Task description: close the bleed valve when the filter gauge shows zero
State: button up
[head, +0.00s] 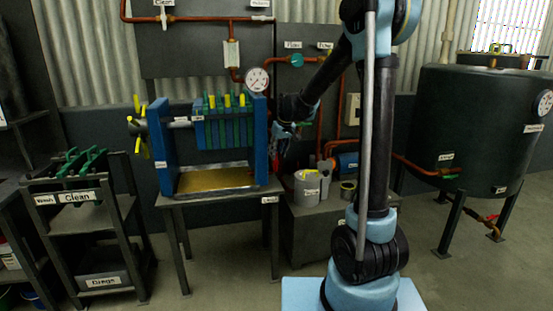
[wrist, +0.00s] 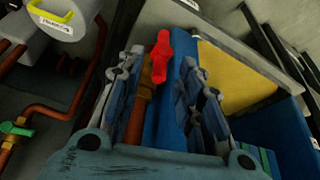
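The filter gauge (head: 257,80) is a round white dial above the right end of the blue filter press (head: 163,150); its needle is too small to read. In the wrist view, a red valve handle (wrist: 160,56) on a copper pipe (wrist: 138,118) stands beside a blue upright; it may be the bleed valve, but no label shows. My gripper (wrist: 162,90) is open, its fingers apart on either side of the pipe and handle line. I cannot tell whether they touch it. In the head view, my gripper (head: 284,130) is at the press's right end, partly hidden.
A yellow tray (head: 215,179) lies under the press plates. Pots (head: 307,188) and copper pipes stand close on the right. A green-handled valve (wrist: 15,129) shows at the wrist view's left. A dark tank (head: 470,130) stands far right, a cart (head: 80,225) left.

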aim_at(275, 161)
jog(key=shift+x, duration=1.65)
grip_shut()
